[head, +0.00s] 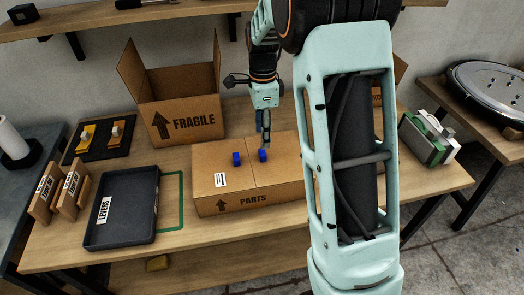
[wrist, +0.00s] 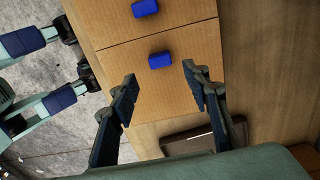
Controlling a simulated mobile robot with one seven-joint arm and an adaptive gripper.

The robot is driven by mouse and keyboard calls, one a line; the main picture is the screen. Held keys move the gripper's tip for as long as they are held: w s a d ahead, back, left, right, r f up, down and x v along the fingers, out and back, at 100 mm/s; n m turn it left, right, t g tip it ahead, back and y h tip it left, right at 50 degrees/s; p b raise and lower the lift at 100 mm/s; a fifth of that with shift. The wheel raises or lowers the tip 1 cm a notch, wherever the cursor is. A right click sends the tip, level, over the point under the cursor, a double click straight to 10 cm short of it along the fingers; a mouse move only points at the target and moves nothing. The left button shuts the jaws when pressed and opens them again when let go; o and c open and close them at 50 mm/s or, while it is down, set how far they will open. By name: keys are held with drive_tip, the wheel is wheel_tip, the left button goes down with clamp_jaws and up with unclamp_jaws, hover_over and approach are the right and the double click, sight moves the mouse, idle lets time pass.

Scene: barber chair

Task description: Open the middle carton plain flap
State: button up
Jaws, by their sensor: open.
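The middle carton (head: 250,200) is a closed brown box marked PARTS on the table. Its left flap (head: 214,182) has a white label. Its right, plain flap (head: 280,172) lies flat, its right end hidden by my arm. Each flap has a blue knob near the seam: one on the labelled flap (head: 236,158), one on the plain flap (head: 263,156). My gripper (head: 264,146) is above the plain flap, close to its knob. In the wrist view my gripper (wrist: 160,78) is open and empty, with the plain-flap knob (wrist: 160,60) just beyond and between the fingertips.
An open carton marked FRAGILE (head: 185,115) stands behind to the left. A dark tray labelled LEVERS (head: 124,208) lies left of the middle carton. Another carton behind my arm (head: 400,70) is mostly hidden. A green and white object (head: 428,138) stands at the right.

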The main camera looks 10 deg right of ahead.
sight(262, 152)
wheel_tip(262, 152, down, 8)
drive_tip(key=shift+r, duration=0.15)
drive_tip(key=shift+c, duration=0.4)
clamp_jaws()
